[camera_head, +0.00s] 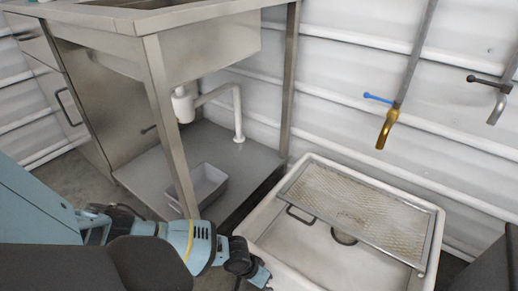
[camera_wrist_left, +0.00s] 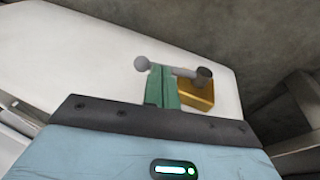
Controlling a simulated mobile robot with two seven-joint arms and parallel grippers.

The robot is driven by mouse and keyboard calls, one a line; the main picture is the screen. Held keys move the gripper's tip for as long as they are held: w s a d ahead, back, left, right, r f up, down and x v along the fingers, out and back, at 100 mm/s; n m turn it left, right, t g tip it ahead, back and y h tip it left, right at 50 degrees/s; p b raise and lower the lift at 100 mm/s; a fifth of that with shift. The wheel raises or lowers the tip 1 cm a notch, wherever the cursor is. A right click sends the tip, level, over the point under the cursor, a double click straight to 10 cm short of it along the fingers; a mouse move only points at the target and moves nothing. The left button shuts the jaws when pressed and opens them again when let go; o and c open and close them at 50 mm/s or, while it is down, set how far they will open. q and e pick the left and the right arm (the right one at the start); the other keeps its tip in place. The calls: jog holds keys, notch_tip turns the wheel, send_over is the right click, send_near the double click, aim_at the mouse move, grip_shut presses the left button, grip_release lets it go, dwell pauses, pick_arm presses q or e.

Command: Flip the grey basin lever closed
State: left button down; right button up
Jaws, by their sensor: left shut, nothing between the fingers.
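A grey lever (camera_wrist_left: 185,71) with a ball end shows in the left wrist view, joined to a dark round pivot on a brass valve body (camera_wrist_left: 198,97). The valve is beside a white surface that looks like the basin wall. My left gripper (camera_wrist_left: 162,72) is shut and empty, its green fingers crossing in front of the middle of the lever. I cannot tell whether they touch it. In the head view my left gripper (camera_head: 261,276) is low by the near left corner of the white basin (camera_head: 262,222). The valve and its lever are hidden there. My right gripper is out of view.
A metal mesh rack (camera_head: 350,209) lies across the basin. A blue-handled brass tap (camera_head: 387,128) and a grey tap (camera_head: 497,107) hang above it. A steel sink unit (camera_head: 158,80) with a leg close to my left arm stands at left, a grey tub (camera_head: 205,187) on its shelf.

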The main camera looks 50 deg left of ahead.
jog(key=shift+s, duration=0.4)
pick_arm(q)
jog(key=shift+d, duration=0.1)
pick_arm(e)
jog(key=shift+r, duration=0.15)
